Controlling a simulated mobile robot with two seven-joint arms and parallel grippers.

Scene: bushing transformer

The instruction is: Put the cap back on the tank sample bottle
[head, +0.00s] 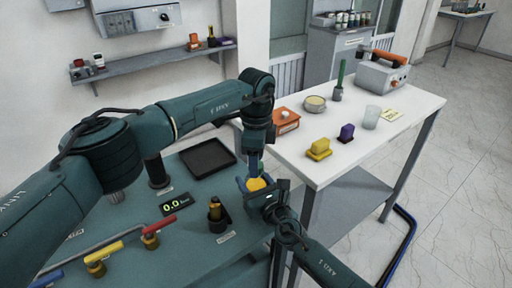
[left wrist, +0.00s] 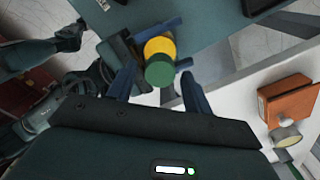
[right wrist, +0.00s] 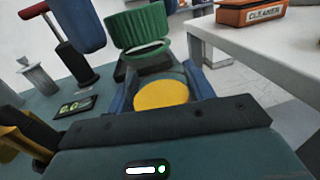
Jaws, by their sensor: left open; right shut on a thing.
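The sample bottle, clear with yellow contents (right wrist: 160,94), is held between the blue fingers of my right gripper (right wrist: 158,88). Its yellow also shows in the head view (head: 257,184) and the left wrist view (left wrist: 160,47). The ribbed green cap (right wrist: 138,26) is over the bottle's mouth end, its underside facing the bottle; I cannot tell whether it is seated. The cap also shows in the left wrist view (left wrist: 160,70), between the spread fingers of my left gripper (left wrist: 160,88), with gaps on both sides. In the head view my left gripper (head: 255,172) points down over the bottle.
A black tray (head: 208,156), a gauge reading (head: 174,204) and valves with red (head: 158,225) and yellow handles are on the green bench. The white table (head: 310,170) at right holds an orange cleaner box (head: 286,120), a yellow block (head: 319,149) and a beaker (head: 371,117).

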